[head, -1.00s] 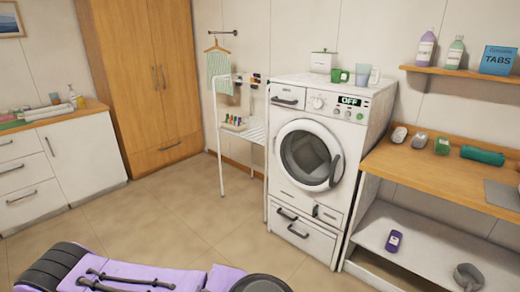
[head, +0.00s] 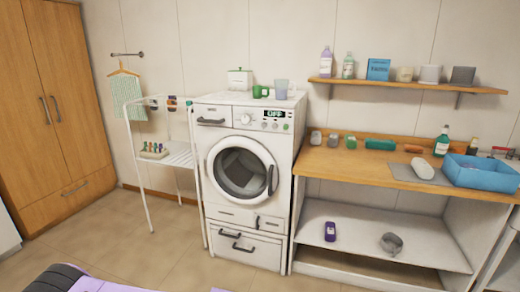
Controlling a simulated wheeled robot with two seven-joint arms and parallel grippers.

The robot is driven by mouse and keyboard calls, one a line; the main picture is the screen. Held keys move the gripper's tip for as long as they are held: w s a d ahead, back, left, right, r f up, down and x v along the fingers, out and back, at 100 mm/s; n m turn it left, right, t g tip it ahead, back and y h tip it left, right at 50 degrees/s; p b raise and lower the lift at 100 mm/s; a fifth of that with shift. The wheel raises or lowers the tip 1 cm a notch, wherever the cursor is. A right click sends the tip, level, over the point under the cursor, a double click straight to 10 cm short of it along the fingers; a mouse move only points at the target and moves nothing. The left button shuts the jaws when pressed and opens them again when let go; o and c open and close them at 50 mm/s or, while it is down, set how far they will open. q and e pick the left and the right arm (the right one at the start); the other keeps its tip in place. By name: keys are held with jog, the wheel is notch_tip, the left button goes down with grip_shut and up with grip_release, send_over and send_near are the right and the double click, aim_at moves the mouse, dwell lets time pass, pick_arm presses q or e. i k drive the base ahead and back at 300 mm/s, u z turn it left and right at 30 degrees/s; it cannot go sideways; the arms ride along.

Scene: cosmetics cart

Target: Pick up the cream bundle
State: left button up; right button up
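A small pale cream or light grey bundle (head: 316,138) lies at the left end of the wooden counter (head: 330,160), just right of the washing machine (head: 245,185). A larger off-white rounded item (head: 424,168) lies on a grey mat farther right on the same counter. I cannot tell for sure which of the two is the cream bundle. Neither of my grippers is in view.
Grey, green, teal and brown items stand along the counter's back. A blue basin (head: 480,172) and a green bottle (head: 442,142) are at its right. A wall shelf (head: 405,86) hangs above. A white drying rack (head: 178,158) stands left. Floor in front is partly clear.

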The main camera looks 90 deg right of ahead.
aim_at(421, 168)
jog(key=z, duration=4.5)
jog(key=i, duration=1.6)
